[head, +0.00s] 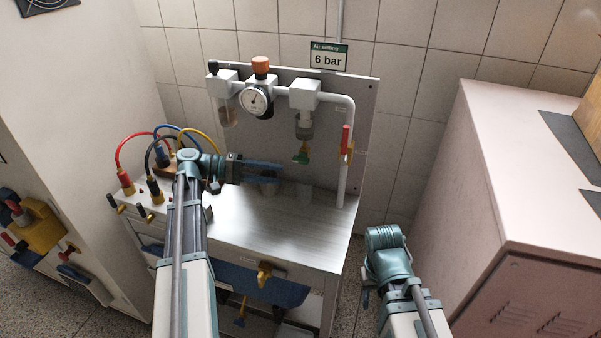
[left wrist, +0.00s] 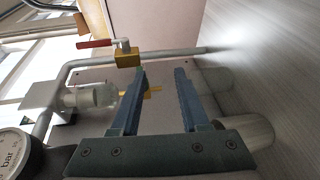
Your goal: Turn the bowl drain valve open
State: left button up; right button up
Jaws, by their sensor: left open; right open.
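The bowl drain valve (head: 301,155) is a small green and yellow piece under the clear right-hand bowl (head: 304,130) on the panel. In the left wrist view its yellow handle (left wrist: 153,90) shows beside and partly behind a fingertip, below the clear bowl (left wrist: 92,95). My left gripper (head: 281,172) is open and empty, pointing right, just left of and slightly below the valve in the head view. Its blue fingers (left wrist: 160,72) stand apart in the left wrist view. I cannot tell whether a finger touches the valve. My right arm's wrist shows at lower right; its fingers are hidden.
A cup (left wrist: 245,132) stands on the metal bench (head: 265,222) near the left fingers. A pipe with a red-handled valve (head: 346,143) runs down at right. A gauge (head: 256,99) is above. Hoses (head: 137,140) crowd the left. A pink cabinet (head: 530,170) stands right.

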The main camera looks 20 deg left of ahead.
pick_arm(q)
jog(key=t+h, duration=0.1)
jog(key=t, duration=0.1)
send_near(301, 159)
jog(key=x, duration=1)
jog(key=shift+f+b, duration=0.3)
grip_shut()
